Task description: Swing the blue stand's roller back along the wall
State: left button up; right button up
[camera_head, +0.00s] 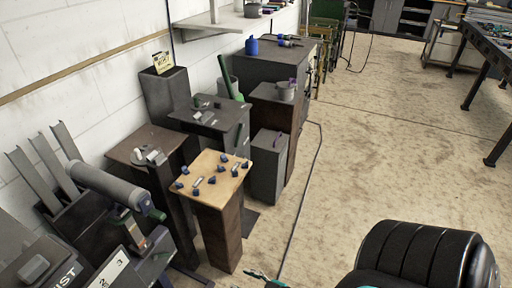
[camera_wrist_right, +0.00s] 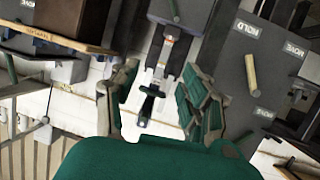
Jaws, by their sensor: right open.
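A grey roller (camera_head: 108,185) with a dark cap at its near end lies slanted over a dark stand at the lower left of the head view, close to the white wall. I cannot tell a clear blue on this stand. My right gripper (camera_wrist_right: 160,72) is open in the right wrist view, with its green fingers spread. A dark green-ended lever on a pale bracket (camera_wrist_right: 150,92) shows between the fingers, apparently beyond them; I cannot tell if they touch. Teal parts show at the bottom edge of the head view. My left gripper is not identifiable.
A wooden-topped pedestal (camera_head: 212,178) with small blue pieces stands right of the roller. Several dark pedestals stand along the wall. In the wrist view, a dark panel carries a beige peg (camera_wrist_right: 251,75) among labels. The floor (camera_head: 400,150) at right is open.

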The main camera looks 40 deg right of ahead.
pick_arm(q)
jog(key=shift+s+a+f, duration=0.15)
jog(key=shift+s, duration=0.25)
pick_arm(e)
jog(key=s+f, duration=0.1)
jog(key=f, duration=0.1)
jog(key=shift+s+d+f+g, duration=0.2)
jog(key=shift+s+f+g, duration=0.1)
jog(key=shift+s, duration=0.1)
